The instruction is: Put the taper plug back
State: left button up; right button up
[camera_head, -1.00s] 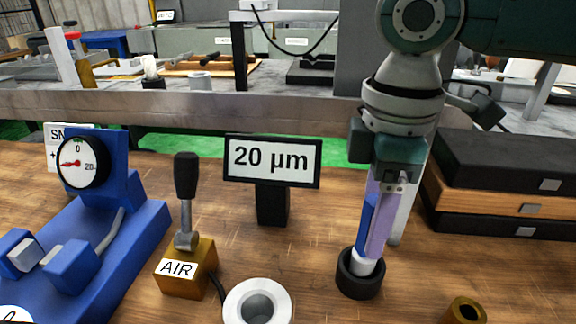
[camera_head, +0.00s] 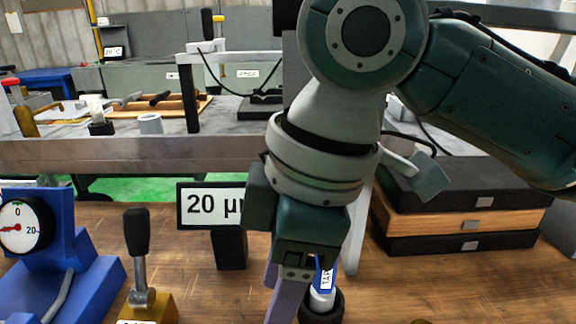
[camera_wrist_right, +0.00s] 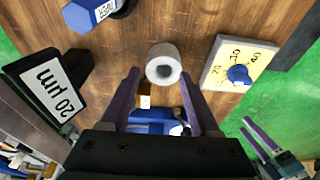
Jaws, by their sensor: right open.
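The taper plug (camera_head: 326,276), a blue handle with a white label and a pale collar, stands in a round black holder (camera_head: 336,308) in the head view. My right gripper (camera_head: 286,300) partly covers it there. In the right wrist view the plug (camera_wrist_right: 92,14) and the holder (camera_wrist_right: 122,6) are at the upper left, outside the jaws. My right gripper (camera_wrist_right: 160,74) is open, its purple fingers apart, with a white ring (camera_wrist_right: 163,80) beyond and between them and nothing held. My left gripper (camera_wrist_right: 264,134) shows at the lower right of the wrist view, its fingers apart and empty.
The 20 µm display (camera_head: 230,246) stands left of the plug. The AIR lever (camera_head: 137,245) and blue dial gauge (camera_head: 70,252) are farther left. Stacked cases (camera_head: 470,222) stand at the right. A pale dial plate (camera_wrist_right: 228,78) lies right of the white ring.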

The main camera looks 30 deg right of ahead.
jog(key=s+a+f+m+t+y, duration=0.1)
jog(key=s+a+f+m, duration=0.2)
jog(key=s, duration=0.1)
jog(key=s+d+f+m+t+h, duration=0.1)
jog(key=s+d+f+m+h, duration=0.1)
jog(key=s+d+m, duration=0.4)
jog(key=s+d+h, duration=0.1)
jog(key=s+d, duration=0.1)
jog(key=d, duration=0.1)
jog(key=shift+s+f+m, duration=0.15)
jog(key=shift+f+m, duration=0.05)
jog(key=shift+m, duration=0.1)
notch_tip(320, 180, up, 49)
jog(key=p, duration=4.9)
